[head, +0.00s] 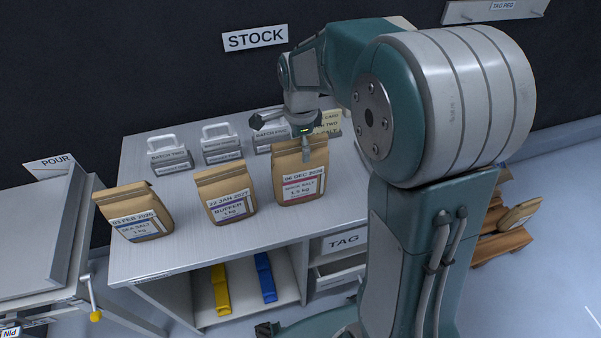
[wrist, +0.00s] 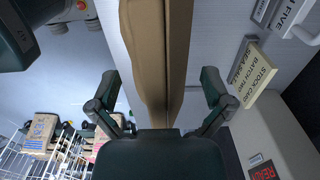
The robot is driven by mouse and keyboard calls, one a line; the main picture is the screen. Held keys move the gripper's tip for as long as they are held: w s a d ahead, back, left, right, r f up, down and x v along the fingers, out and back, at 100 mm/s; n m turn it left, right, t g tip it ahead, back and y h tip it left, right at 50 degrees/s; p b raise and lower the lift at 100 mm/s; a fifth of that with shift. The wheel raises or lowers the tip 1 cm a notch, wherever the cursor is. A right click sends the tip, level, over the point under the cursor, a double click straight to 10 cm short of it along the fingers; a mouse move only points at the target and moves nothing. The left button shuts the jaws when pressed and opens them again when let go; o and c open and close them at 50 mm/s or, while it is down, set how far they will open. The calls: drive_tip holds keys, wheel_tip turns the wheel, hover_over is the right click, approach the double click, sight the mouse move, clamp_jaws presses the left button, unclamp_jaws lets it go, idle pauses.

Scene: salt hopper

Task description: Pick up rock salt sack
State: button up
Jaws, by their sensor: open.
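The rock salt sack (head: 301,172) is a brown paper bag with a red-striped label reading 1.5 kg. It stands upright at the right of the row on the stock table (head: 180,245). My gripper (head: 285,137) is open above and at the sack's top. One finger hangs over its front face. In the wrist view my gripper (wrist: 160,92) has a finger on each side of the sack's top edge (wrist: 158,55), with visible gaps. The buffer sack (head: 227,196) and the sea salt sack (head: 137,212) stand to the left.
Several batch holders with handles, one of them a grey block (head: 222,145), line the table's back. A cream stock card (head: 328,122) stands behind the sack. A yellow object (head: 220,290) and a blue object (head: 265,277) lie on the shelf below. My arm hides the table's right end.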

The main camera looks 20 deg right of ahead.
drive_tip(key=shift+f, duration=0.6)
drive_tip(key=shift+a, duration=0.15)
drive_tip(key=c, duration=1.3)
drive_tip(key=shift+r, duration=0.1)
